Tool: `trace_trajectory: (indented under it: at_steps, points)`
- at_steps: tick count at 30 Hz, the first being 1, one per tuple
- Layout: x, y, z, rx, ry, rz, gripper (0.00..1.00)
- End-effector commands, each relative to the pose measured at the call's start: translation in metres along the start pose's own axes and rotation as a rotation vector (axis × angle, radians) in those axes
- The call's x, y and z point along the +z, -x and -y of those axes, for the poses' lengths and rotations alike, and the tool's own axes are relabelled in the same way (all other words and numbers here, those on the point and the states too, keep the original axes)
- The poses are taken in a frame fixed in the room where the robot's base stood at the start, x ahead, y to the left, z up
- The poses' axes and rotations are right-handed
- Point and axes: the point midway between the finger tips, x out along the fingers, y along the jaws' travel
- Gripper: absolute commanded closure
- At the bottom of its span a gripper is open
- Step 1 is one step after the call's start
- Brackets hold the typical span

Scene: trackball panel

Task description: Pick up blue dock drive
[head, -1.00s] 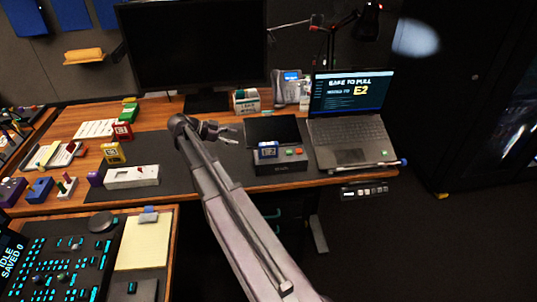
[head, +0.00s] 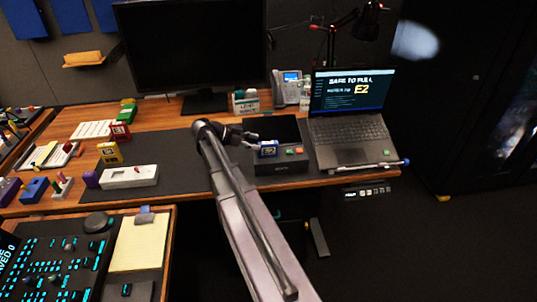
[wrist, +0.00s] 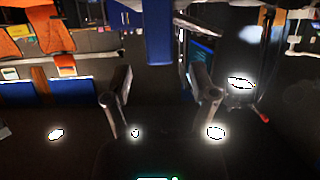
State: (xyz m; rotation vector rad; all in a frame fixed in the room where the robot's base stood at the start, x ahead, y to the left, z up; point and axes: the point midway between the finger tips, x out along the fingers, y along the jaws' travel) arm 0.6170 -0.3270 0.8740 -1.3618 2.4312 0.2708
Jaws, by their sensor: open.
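The dock has green and red buttons on its right. The open laptop (head: 349,120), reading "SAFE TO PULL" and "E2", stands right of the dock. A yellow block (head: 109,153) and a white device (head: 129,176) lie at left. The dark mat left of my arm has free room.

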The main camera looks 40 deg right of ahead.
Motion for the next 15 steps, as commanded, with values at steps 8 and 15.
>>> trace_trajectory:
  at_steps: [8,15]
  points:
    - [0.002,-0.006,0.000,0.001,0.000,0.000,0.26]
    - [0.004,-0.033,-0.001,0.001,-0.001,0.000,0.26]
